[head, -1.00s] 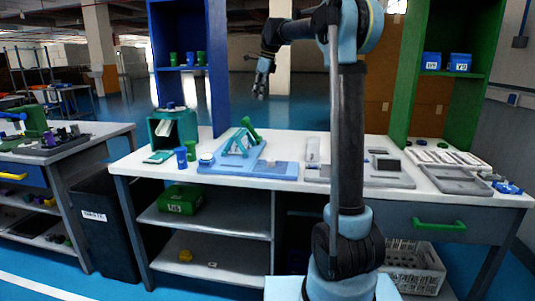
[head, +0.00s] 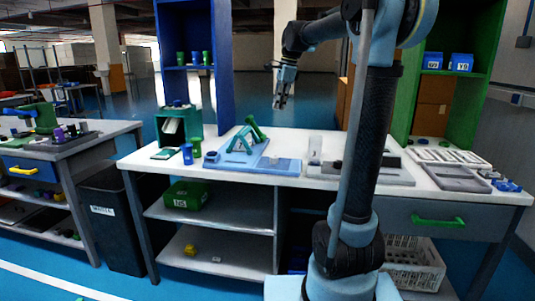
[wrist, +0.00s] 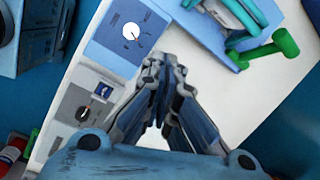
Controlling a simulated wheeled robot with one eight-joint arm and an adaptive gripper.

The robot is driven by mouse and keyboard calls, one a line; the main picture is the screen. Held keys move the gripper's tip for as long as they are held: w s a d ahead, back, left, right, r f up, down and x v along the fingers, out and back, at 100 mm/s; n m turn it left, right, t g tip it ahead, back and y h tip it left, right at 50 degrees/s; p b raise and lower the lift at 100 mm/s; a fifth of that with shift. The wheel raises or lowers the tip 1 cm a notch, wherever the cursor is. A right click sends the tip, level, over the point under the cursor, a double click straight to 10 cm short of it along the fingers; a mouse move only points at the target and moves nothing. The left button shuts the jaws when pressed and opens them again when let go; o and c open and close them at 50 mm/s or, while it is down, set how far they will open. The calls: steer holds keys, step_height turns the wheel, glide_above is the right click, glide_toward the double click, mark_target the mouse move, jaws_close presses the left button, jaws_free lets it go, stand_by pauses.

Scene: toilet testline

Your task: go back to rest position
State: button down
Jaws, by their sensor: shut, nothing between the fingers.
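My gripper (head: 281,101) hangs in the air above the back part of the white workbench (head: 330,148) in the head view, fingers pointing down. In the wrist view my gripper (wrist: 163,72) has its fingertips together, with nothing between them. Below it in that view lie the white bench top and a blue base plate (wrist: 112,50) with a white round spot. My gripper touches nothing that I can see.
A blue fixture (head: 235,153) with a green handle stands on the bench, with a blue cup (head: 187,154) and a green cup (head: 197,147) to its left. Grey trays (head: 458,176) lie at the right. Blue (head: 183,50) and green (head: 470,110) shelves rise behind.

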steer(key=s+d+f+n+h, duration=0.1)
steer(key=s+d+f+n, duration=0.4)
steer(key=s, duration=0.5)
steer(key=s+d+f+n, duration=0.3)
steer(key=s+d+f, duration=0.1)
steer(key=s+f, duration=0.4)
steer(key=s+d+f+n, duration=0.2)
steer(key=s+f+n, duration=0.2)
steer(key=s+f, duration=0.4)
steer(key=s+d+f+n+t+h, duration=0.1)
steer(key=s+d+f+n, duration=0.2)
steer(key=s+f, duration=0.6)
steer(key=shift+d+f+n, duration=0.15)
steer(key=shift+f+n, duration=0.05)
steer(key=shift+n, duration=0.2)
